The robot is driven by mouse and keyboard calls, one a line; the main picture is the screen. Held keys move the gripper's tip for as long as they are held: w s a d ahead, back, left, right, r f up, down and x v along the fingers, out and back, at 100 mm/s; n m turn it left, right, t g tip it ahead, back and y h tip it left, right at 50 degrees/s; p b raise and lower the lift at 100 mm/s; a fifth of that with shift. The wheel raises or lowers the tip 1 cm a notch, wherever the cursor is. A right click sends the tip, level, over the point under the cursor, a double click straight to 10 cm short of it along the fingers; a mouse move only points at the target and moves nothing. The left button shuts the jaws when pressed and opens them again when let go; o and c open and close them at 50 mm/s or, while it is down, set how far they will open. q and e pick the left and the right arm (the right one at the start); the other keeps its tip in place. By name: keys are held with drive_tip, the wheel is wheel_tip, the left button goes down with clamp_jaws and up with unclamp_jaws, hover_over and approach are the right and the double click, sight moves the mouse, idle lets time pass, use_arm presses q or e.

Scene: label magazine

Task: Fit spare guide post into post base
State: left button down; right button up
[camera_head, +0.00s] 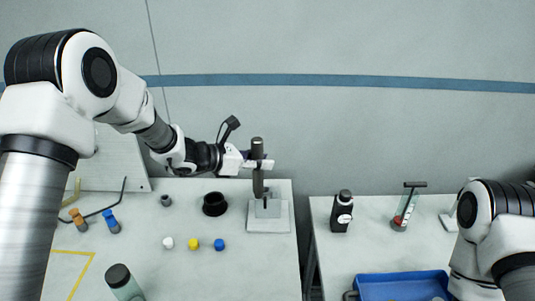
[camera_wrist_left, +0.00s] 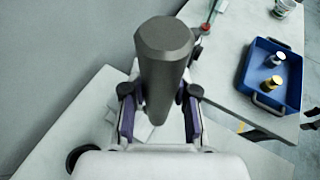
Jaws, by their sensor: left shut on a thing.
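The spare guide post (camera_head: 257,148), a dark grey rod with a thicker top, is held upright in my left gripper (camera_head: 260,164). In the left wrist view the post (camera_wrist_left: 165,75) stands between the two fingers (camera_wrist_left: 158,112), which are shut on it. The post base (camera_head: 268,211), a light grey block on a square plate, sits at the right end of the left table. The post's lower end is just above or at the top of the block; I cannot tell whether they touch. My right gripper is not in view; only its arm shows.
On the left table (camera_head: 232,265) are a black ring (camera_head: 214,204), small white, yellow and blue caps, and a green bottle (camera_head: 122,281). A gap separates the right table, with a black bottle (camera_head: 342,211) and a blue tray (camera_head: 402,286).

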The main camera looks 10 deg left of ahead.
use_arm(q)
drive_tip(key=w+f+p, duration=0.2)
drive_tip(key=w+f, duration=0.3)
drive_tip(key=w, duration=0.3)
drive_tip(key=shift+w+f+p, duration=0.3)
drive_tip(key=shift+f+p, duration=0.05)
drive_tip(key=shift+f, duration=0.05)
drive_tip(key=c, duration=0.9)
unclamp_jaws()
